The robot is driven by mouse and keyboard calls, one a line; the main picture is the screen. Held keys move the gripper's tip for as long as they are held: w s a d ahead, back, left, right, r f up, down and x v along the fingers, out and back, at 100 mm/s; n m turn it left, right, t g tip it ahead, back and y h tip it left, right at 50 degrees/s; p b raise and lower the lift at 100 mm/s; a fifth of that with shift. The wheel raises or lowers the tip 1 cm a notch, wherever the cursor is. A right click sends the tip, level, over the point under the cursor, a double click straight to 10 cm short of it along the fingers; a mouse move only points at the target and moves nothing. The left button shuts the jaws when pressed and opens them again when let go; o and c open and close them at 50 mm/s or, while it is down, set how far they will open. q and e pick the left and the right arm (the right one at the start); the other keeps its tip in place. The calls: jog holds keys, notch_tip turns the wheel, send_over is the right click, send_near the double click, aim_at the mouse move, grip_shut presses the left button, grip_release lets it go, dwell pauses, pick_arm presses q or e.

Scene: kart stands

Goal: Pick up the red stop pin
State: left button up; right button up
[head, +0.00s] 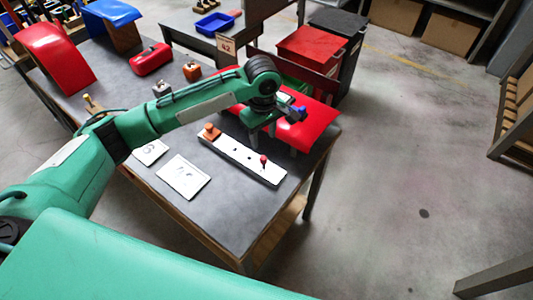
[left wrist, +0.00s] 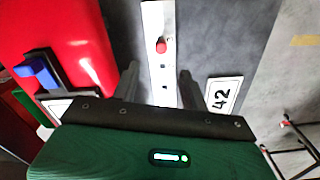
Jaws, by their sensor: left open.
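The red stop pin (head: 263,160) stands near the right end of a long white plate (head: 236,154) on the grey table. In the left wrist view the red pin (left wrist: 161,46) shows between and beyond my fingers, on the white strip. My left gripper (head: 262,131) is open and empty, above the table a little behind the plate in the head view. Its two dark fingers in the left wrist view (left wrist: 159,80) are apart, with the plate passing between them. The gripper does not touch the pin. My right gripper is not in view.
An orange block (head: 211,132) sits at the plate's left end. White number cards (head: 183,177) lie left of it. A red curved panel (head: 305,122) with a blue clamp (head: 302,112) is close behind the gripper. The table's right edge is near; open floor lies beyond.

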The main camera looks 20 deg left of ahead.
aim_at(263, 157)
pick_arm(q)
jog(key=f, duration=0.6)
jog(key=shift+s+p, duration=0.3)
jog(key=shift+p, duration=0.05)
jog(key=shift+w+f, duration=0.1)
jog(key=shift+f, duration=0.3)
notch_tip(263, 157, down, 2)
jog(key=shift+f+p, duration=0.1)
jog(key=shift+p, duration=0.45)
notch_tip(263, 157, down, 3)
jog(key=shift+w+r, duration=0.1)
jog(key=shift+r, duration=0.1)
jog(key=shift+f, duration=0.35)
grip_shut()
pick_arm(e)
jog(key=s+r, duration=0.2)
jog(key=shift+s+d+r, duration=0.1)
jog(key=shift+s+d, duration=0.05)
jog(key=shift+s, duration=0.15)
